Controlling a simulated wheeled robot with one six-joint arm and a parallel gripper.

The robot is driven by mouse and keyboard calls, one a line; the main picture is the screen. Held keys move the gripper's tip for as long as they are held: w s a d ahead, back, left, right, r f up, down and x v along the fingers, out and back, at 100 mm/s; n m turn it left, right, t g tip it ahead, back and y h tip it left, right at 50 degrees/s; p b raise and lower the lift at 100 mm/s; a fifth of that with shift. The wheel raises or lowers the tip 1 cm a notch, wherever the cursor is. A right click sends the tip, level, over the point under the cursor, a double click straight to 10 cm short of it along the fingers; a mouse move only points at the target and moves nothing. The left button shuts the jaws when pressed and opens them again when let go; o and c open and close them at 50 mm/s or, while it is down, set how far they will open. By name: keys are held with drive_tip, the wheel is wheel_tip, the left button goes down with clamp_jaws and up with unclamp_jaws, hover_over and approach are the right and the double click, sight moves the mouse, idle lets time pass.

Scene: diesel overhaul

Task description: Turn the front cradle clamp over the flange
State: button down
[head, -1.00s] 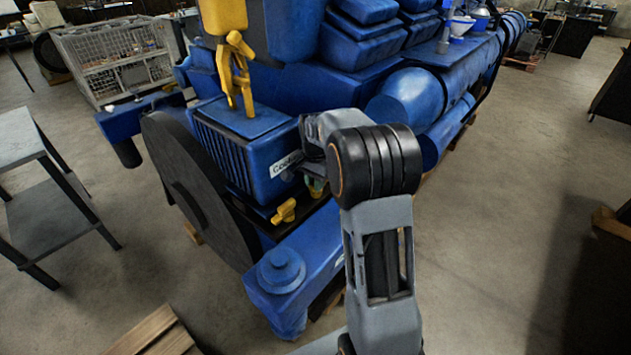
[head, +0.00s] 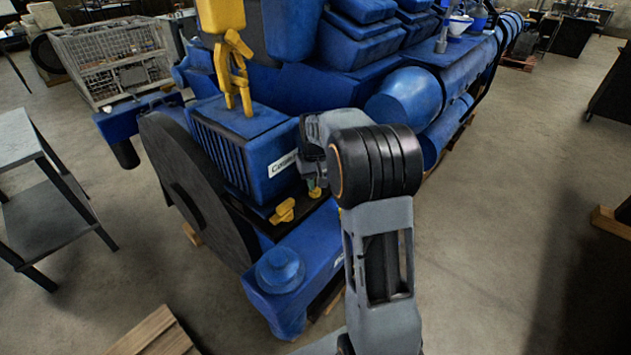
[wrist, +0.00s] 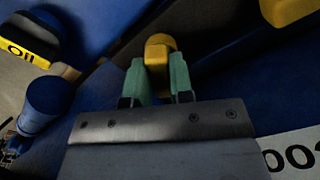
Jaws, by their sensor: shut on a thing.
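In the wrist view a yellow clamp (wrist: 159,55) stands between the green fingertips of my gripper (wrist: 158,78), which is shut on it. In the head view my gripper (head: 316,188) is low beside the blue block, with only a little yellow showing at its tips. A second yellow clamp (head: 283,210) sits on the dark ledge just left of my gripper, untouched. A yellow part also shows at the top right of the wrist view (wrist: 288,10). The flange under the held clamp is too dark and covered to make out.
The large blue engine (head: 262,150) fills the middle, with a dark flywheel disc (head: 190,190) at its left end. A blue foot with a round boss (head: 280,268) lies below my gripper. A grey table (head: 45,205) stands left.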

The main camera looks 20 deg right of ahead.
drive_tip(key=n, duration=0.5)
drive_tip(key=shift+w+d+r+n, duration=0.1)
drive_tip(key=shift+d+n, duration=0.05)
drive_tip(key=shift+n, duration=0.15)
idle(0.4)
drive_tip(key=c, duration=1)
unclamp_jaws()
wheel_tip(320, 180, up, 14)
drive_tip(key=shift+b, duration=0.3)
